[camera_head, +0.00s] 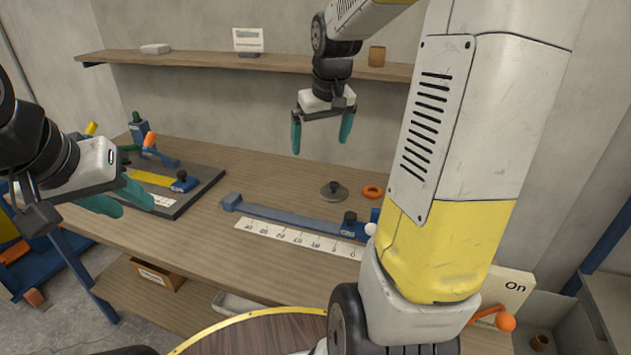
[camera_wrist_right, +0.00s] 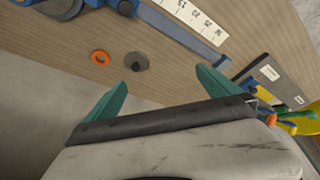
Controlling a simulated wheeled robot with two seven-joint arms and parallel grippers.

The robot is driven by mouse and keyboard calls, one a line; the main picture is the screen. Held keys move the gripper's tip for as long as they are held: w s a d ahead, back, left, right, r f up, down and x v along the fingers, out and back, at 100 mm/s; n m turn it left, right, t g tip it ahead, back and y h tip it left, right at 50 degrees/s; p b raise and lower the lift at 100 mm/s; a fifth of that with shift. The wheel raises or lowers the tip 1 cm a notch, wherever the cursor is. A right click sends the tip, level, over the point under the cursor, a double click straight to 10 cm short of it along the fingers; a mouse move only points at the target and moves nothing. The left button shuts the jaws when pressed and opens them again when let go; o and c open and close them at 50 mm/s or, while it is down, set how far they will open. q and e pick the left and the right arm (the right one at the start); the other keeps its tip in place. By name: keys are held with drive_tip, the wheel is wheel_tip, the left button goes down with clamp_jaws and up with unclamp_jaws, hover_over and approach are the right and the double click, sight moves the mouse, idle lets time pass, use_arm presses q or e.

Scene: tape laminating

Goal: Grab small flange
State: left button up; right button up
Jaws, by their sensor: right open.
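A grey round flange with a dark raised hub (camera_head: 334,191) lies on the wooden workbench (camera_head: 270,185), behind the blue ruler fixture. It also shows in the right wrist view (camera_wrist_right: 137,62), just beyond the left fingertip. An orange ring (camera_head: 372,192) lies beside it on the right. My right gripper (camera_head: 322,135) is open and empty, teal fingers pointing down, in the air above and behind the flange. My left gripper (camera_head: 136,207) hangs at the left over the bench edge with nothing visible in it; its finger gap is unclear.
A blue bar with a white ruler (camera_head: 300,237) crosses the bench in front of the flange. A dark board with tool parts (camera_head: 195,190) sits at the left. A wall shelf (camera_head: 210,61) is behind my right gripper. My right arm hides the bench's right side.

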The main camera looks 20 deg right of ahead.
drive_tip(key=w+d+f+g, duration=0.1)
drive_tip(key=w+d+f, duration=0.4)
drive_tip(key=w+f, duration=0.3)
hover_over(335, 184)
drive_tip(key=s, duration=0.1)
drive_tip(key=shift+g, duration=0.4)
wheel_tip(335, 184, down, 8)
drive_tip(key=shift+d+r, duration=0.15)
drive_tip(key=shift+r, duration=0.1)
drive_tip(key=shift+w+d+f, duration=0.1)
drive_tip(key=shift+f, duration=0.25)
drive_tip(key=f, duration=0.5)
drive_tip(key=w+f, duration=0.1)
drive_tip(key=f, duration=0.1)
drive_tip(key=shift+a+f, duration=0.25)
drive_tip(key=shift+f, duration=0.05)
drive_tip(key=shift+c, duration=0.4)
drive_tip(key=c, duration=1.4)
drive_tip(key=shift+o, duration=0.2)
drive_tip(key=shift+r, duration=0.1)
